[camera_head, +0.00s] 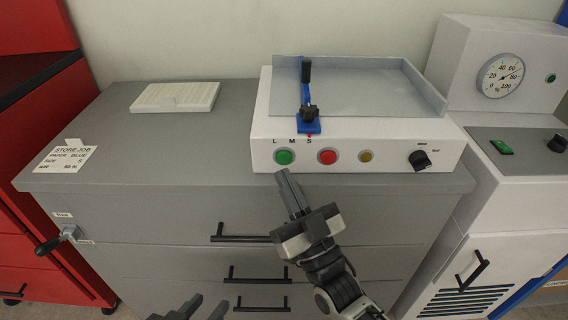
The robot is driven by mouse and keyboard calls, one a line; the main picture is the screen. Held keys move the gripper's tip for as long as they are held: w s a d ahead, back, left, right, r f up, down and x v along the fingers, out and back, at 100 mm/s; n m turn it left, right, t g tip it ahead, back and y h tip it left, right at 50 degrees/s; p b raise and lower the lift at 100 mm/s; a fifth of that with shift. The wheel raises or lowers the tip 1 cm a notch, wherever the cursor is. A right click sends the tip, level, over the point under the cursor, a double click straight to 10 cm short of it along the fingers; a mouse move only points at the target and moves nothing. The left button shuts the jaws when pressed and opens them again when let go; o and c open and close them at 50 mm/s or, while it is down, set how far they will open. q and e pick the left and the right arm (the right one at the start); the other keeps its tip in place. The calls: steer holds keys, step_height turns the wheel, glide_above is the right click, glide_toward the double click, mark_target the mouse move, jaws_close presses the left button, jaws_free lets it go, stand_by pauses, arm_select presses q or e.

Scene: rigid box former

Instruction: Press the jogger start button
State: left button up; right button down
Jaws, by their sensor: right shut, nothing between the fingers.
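The jogger (360,152) is a white box with a grey tray top on the grey cabinet.
A blue slider with a black lever (306,95) stands on the jogger by the L, M, S marks. A white slatted pad (175,97) and a job card (68,157) lie on the cabinet top (120,125). A machine with a gauge (501,76) stands right.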

arm_select(q)
steer(key=shift+s+d+f, duration=0.1)
steer(key=shift+s+f, duration=0.1)
steer(key=shift+f, duration=0.3)
arm_select(e)
steer(key=shift+w, duration=0.8)
arm_select(q)
steer(key=shift+w+r, duration=0.2)
steer(key=shift+w, duration=0.1)
steer(key=shift+s+f, duration=0.15)
arm_select(e)
steer(key=shift+w, duration=0.1)
stand_by(0.5)
arm_select(q)
steer(key=shift+f+b, duration=0.15)
steer(key=shift+b, duration=0.15)
arm_select(e)
steer(key=shift+w, duration=0.3)
arm_select(q)
steer(key=shift+f, duration=0.1)
arm_select(e)
steer(key=shift+w, duration=0.4)
steer(key=shift+s, duration=0.1)
stand_by(0.5)
arm_select(q)
steer(key=shift+r, duration=0.4)
arm_select(e)
steer(key=shift+s, duration=0.75)
